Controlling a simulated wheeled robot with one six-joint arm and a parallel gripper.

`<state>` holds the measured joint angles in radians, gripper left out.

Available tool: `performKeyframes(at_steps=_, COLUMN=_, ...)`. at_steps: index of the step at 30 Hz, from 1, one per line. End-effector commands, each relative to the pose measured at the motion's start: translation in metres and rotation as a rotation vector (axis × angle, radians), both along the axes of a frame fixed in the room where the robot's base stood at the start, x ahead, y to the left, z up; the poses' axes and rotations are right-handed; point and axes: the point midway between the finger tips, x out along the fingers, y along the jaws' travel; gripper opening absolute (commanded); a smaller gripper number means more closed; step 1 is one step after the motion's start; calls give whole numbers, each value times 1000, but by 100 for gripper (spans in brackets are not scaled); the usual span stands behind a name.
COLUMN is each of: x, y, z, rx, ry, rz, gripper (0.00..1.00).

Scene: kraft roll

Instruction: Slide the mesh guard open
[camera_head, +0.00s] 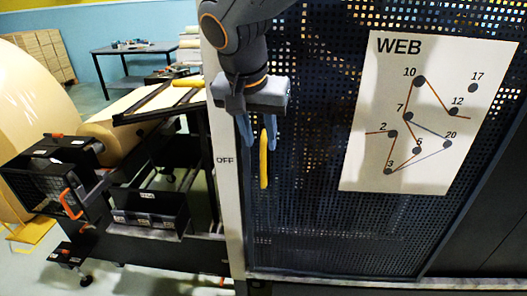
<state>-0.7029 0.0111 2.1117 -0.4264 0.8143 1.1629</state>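The mesh guard (310,215) is a dark perforated panel filling the middle and right of the view. A yellow upright handle (264,165) is on its left part, beside the pale post (226,200). My gripper (257,142) hangs pointing down at the handle's upper end. Its two blue-grey fingers are spread, with a gap between them. The handle's top overlaps the right finger in the picture; I cannot tell whether they touch. The guard's left edge lies close along the pale post.
A white WEB diagram (410,115) is on the guard. At left are a large kraft roll (30,120), a black frame with an orange handle (70,203), and a black bin (150,215). A table (130,50) stands behind on open floor.

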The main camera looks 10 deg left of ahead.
Motion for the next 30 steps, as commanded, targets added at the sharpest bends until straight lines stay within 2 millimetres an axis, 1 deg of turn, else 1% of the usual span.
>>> performKeyframes(at_steps=6, x=12, y=-4, z=-32, rx=-3, ry=5, rz=-1, gripper=31)
performKeyframes(at_steps=12, x=21, y=-6, z=-53, rx=-2, ry=3, rz=-1, gripper=31)
performKeyframes(at_steps=16, x=23, y=-6, z=-59, rx=0, ry=1, rz=1, gripper=31)
performKeyframes(at_steps=23, x=24, y=-6, z=-59, rx=0, ry=1, rz=1, gripper=31)
performKeyframes(at_steps=25, x=24, y=-6, z=-59, rx=0, ry=1, rz=1, gripper=23)
performKeyframes(at_steps=29, x=24, y=-6, z=-59, rx=0, ry=1, rz=1, gripper=1)
performKeyframes(at_steps=30, x=24, y=-6, z=-59, rx=0, ry=1, rz=1, gripper=0)
